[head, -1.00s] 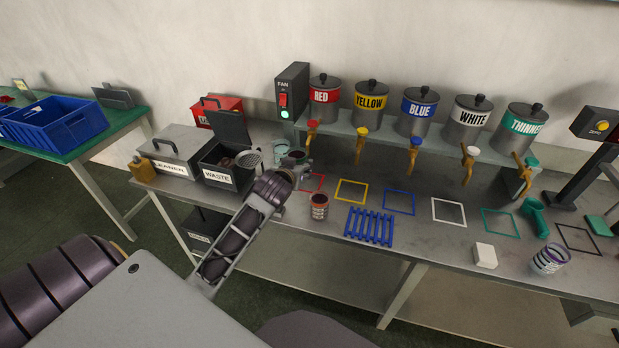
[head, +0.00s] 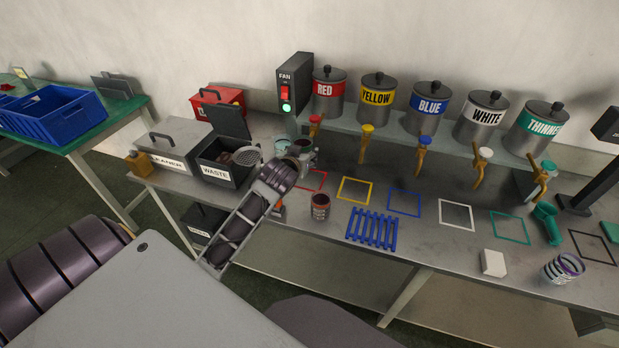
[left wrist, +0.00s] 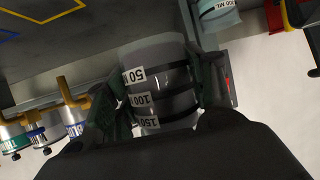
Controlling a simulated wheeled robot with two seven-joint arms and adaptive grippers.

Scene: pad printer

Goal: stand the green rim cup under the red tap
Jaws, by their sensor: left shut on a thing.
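My left gripper (head: 301,158) is shut on a clear cup with black bands and white number labels. In the left wrist view the held cup (left wrist: 158,85) lies between the two fingers (left wrist: 155,95). In the head view the held cup (head: 303,147) is small and partly covered by my gripper, and I cannot make out its rim colour for sure. The red tap (head: 315,124) is on the shelf front below the RED tank (head: 328,92), just above and right of the held cup. The red square (head: 311,180) on the bench is right of my gripper. My right gripper is out of view.
A red-rimmed cup (head: 320,206) stands in front of the red square, near a blue rack (head: 371,229). A teal container (head: 282,146) stands by the fan box (head: 295,90). The waste bin (head: 222,172) is left of my gripper. The yellow square (head: 356,190) is empty.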

